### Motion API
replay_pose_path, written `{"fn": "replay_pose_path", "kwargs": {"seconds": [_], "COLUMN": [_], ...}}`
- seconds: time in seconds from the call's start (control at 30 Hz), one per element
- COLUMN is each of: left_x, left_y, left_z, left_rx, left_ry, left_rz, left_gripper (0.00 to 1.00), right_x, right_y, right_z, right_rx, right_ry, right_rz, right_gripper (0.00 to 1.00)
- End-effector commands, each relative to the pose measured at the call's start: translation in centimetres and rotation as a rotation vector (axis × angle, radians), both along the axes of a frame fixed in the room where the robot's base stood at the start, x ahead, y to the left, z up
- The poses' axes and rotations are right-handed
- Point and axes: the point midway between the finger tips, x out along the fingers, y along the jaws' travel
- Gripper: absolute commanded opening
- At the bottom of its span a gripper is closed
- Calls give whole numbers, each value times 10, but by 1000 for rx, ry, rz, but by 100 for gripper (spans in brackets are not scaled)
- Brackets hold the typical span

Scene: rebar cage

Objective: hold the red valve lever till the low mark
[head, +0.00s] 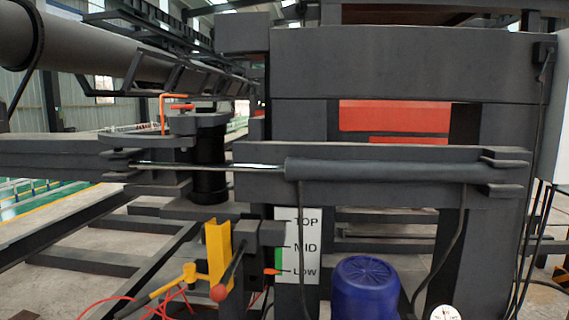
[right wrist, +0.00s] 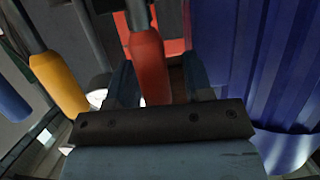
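The fingers are apart, with a gap visible at the right finger; the left finger is close to the grip. The white scale (head: 298,245) reads TOP, MID and LOW. A red-orange pointer (head: 270,271) is level with the low mark (head: 305,271). Neither gripper shows in the head view.
A yellow lever (head: 165,287) is left of the red one, beside a yellow bracket (head: 218,250); its grip also shows in the right wrist view (right wrist: 58,82). A ribbed blue motor (head: 367,290) stands close on the right. Red hoses (head: 105,303) lie at lower left.

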Motion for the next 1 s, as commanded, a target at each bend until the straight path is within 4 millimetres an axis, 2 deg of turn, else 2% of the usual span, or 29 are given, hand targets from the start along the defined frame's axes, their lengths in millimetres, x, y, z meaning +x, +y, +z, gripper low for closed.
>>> {"fn": "replay_pose_path", "kwargs": {"seconds": [0.17, 0.7, 1.0], "left_x": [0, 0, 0], "left_y": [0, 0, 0], "left_z": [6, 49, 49], "left_rx": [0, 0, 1], "left_ry": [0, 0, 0], "left_rz": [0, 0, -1], "left_gripper": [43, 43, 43], "right_x": [-6, -79, -85], "right_y": [0, 3, 3], "right_z": [3, 28, 28], "right_rx": [0, 1, -1], "right_ry": [2, 3, 2], "right_rz": [0, -1, -2], "right_gripper": [47, 47, 47]}}
